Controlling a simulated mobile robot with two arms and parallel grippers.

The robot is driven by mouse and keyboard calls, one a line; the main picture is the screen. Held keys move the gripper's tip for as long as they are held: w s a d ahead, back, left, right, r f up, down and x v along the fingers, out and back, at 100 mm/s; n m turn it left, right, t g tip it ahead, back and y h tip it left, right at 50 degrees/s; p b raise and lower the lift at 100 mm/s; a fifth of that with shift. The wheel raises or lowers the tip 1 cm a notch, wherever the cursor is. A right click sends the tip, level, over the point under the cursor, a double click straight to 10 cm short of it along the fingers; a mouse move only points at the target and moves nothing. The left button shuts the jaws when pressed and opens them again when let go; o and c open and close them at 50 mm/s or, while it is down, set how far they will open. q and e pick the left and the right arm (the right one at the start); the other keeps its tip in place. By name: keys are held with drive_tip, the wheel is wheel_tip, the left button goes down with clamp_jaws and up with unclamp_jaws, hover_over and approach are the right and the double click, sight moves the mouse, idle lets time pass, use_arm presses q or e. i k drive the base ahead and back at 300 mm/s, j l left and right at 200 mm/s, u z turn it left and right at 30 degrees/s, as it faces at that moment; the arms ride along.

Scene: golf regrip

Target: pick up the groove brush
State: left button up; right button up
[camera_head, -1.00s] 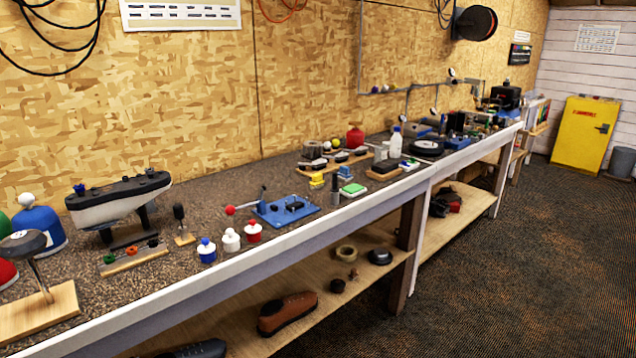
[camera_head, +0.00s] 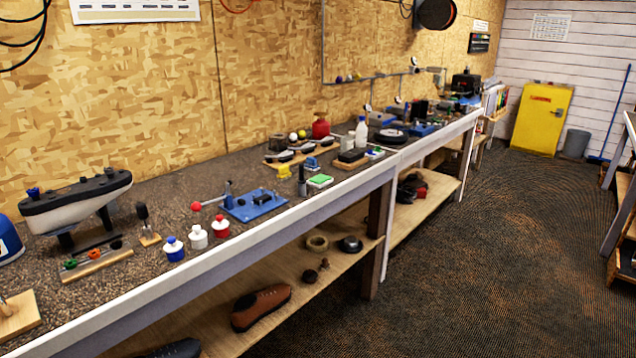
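I cannot make out for certain which item is the groove brush. Some small dark, brush-like items lie on a wooden board (camera_head: 271,162) in the middle of the long workbench (camera_head: 200,190). A dark block on a wooden base (camera_head: 350,160) stands to the right of that board. Neither of my grippers is in view.
A shelf below holds a brown shoe (camera_head: 261,306). The dark floor (camera_head: 450,260) is open. Another bench (camera_head: 622,170) stands at right.

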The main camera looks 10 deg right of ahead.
sight(284, 174)
drive_tip(key=i+u, duration=0.3)
drive_tip(key=i, duration=0.25)
drive_tip(key=i+u, duration=0.35)
drive_tip(key=i, duration=0.2)
